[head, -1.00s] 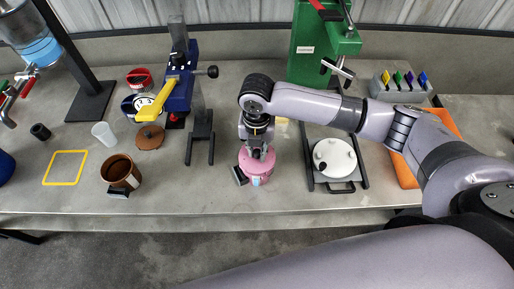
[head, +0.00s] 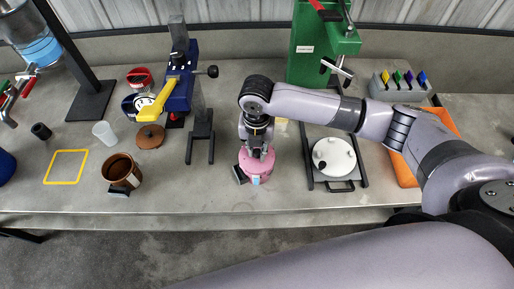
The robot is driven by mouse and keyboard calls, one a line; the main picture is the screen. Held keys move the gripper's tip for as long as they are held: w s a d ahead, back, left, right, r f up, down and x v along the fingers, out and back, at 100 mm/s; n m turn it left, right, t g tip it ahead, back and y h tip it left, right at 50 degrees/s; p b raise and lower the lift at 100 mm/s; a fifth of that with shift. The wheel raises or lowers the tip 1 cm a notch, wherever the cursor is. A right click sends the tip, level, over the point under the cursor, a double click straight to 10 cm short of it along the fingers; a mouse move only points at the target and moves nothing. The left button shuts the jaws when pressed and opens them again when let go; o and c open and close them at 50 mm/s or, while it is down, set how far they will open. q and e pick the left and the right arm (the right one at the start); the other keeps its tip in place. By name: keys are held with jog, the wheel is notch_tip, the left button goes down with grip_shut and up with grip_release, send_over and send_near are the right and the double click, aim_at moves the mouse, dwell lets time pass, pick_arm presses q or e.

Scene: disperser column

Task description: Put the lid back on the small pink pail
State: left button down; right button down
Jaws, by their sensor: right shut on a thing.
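The small pink pail (head: 258,176) stands on the grey bench near its front edge, with a light blue patch on its front side. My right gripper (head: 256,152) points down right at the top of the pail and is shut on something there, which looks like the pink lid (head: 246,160). The gripper hides much of the pail's top, so I cannot tell whether the lid is fully seated or just above the rim. My left gripper is not in view.
A brown pail (head: 122,171) stands open at the left, with a brown lid (head: 150,136) behind it. A blue stand with a yellow lever (head: 155,102) is behind.

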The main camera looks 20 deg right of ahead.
jog(key=shift+p, duration=0.4)
dwell(0.5)
jog(key=c, duration=1.4)
grip_release()
jog(key=o, duration=0.5)
jog(key=shift+c, duration=0.2)
jog(key=shift+r, duration=0.1)
jog(key=shift+r+p, duration=3.45)
jog(key=shift+p, duration=0.3)
